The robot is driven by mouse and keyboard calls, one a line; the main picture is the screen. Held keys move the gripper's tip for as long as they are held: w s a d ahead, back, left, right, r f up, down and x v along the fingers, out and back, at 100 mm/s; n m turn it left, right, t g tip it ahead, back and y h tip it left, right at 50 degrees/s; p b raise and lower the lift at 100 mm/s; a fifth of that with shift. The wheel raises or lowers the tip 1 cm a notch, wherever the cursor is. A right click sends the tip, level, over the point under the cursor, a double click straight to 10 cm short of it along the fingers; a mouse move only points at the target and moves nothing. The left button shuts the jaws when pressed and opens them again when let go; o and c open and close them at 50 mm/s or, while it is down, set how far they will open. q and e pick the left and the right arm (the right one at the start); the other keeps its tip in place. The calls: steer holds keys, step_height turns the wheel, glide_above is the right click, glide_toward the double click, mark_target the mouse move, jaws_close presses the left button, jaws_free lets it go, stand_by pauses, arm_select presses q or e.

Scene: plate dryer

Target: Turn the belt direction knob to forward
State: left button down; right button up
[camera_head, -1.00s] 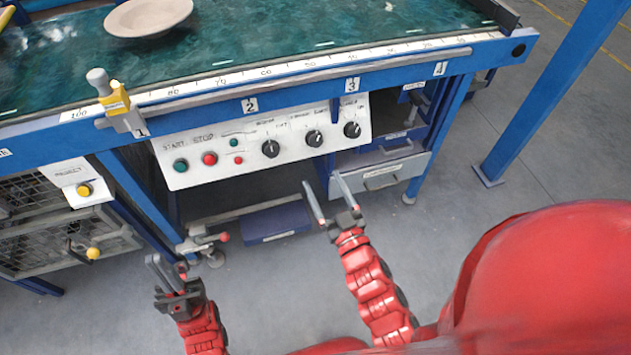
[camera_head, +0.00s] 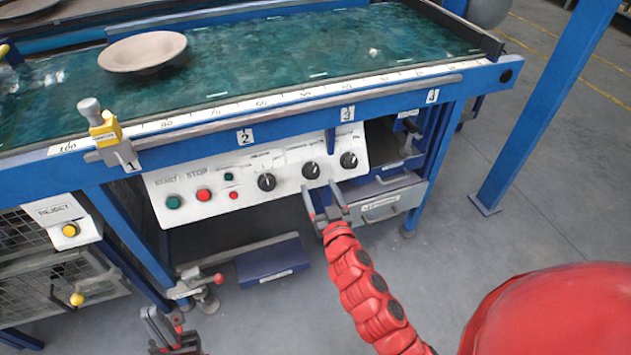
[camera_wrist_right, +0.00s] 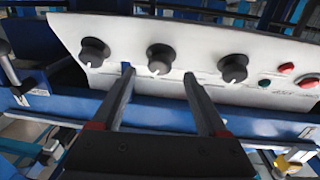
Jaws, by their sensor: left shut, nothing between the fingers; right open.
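The white control panel (camera_head: 290,180) has three black knobs. The left knob (camera_head: 266,182), middle knob (camera_head: 311,170) and right knob (camera_head: 349,160) sit in a row; their labels are too small to tell which one is belt direction. My right gripper (camera_head: 320,188) is open and empty just below the middle knob. In the right wrist view the knob order is reversed, and the middle knob (camera_wrist_right: 159,60) lies between the lines of the open right fingertips (camera_wrist_right: 158,74), apparently just beyond them. My left gripper (camera_head: 160,322) is shut and empty, low at the bottom edge.
Green start (camera_head: 173,202) and red stop (camera_head: 203,195) buttons sit left of the knobs. The belt (camera_head: 250,70) above carries a plate (camera_head: 142,50). A blue rail (camera_head: 210,137) overhangs the panel. A drawer (camera_head: 385,200) stands right of it, and a lever (camera_head: 200,284) below.

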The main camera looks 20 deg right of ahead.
mark_target(314, 175)
steer(key=shift+w, duration=2)
jaws_close()
